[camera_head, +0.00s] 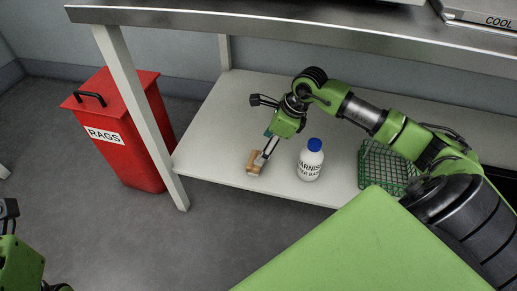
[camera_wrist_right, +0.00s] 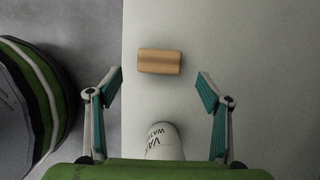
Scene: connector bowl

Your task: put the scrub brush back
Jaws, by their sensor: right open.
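The scrub brush is a small wooden-brown block (camera_head: 253,162) lying on the lower white shelf near its front edge. In the right wrist view the brush (camera_wrist_right: 160,61) lies ahead of my fingertips, centred between their lines. My right gripper (camera_head: 265,155) points down at the brush; in its wrist view the gripper (camera_wrist_right: 160,84) is open with nothing between the fingers. The brush's bristles cannot be made out. Part of my left arm, with its gripper (camera_head: 9,212), shows at the lower left edge; its fingers are not clear.
A white bottle with a blue cap (camera_head: 311,163) stands right of the brush; it also shows in the wrist view (camera_wrist_right: 161,138). A green wire basket (camera_head: 378,182) sits further right. A shelf post (camera_head: 142,110) and red rags bin (camera_head: 128,150) are left. The upper shelf (camera_head: 290,30) hangs above.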

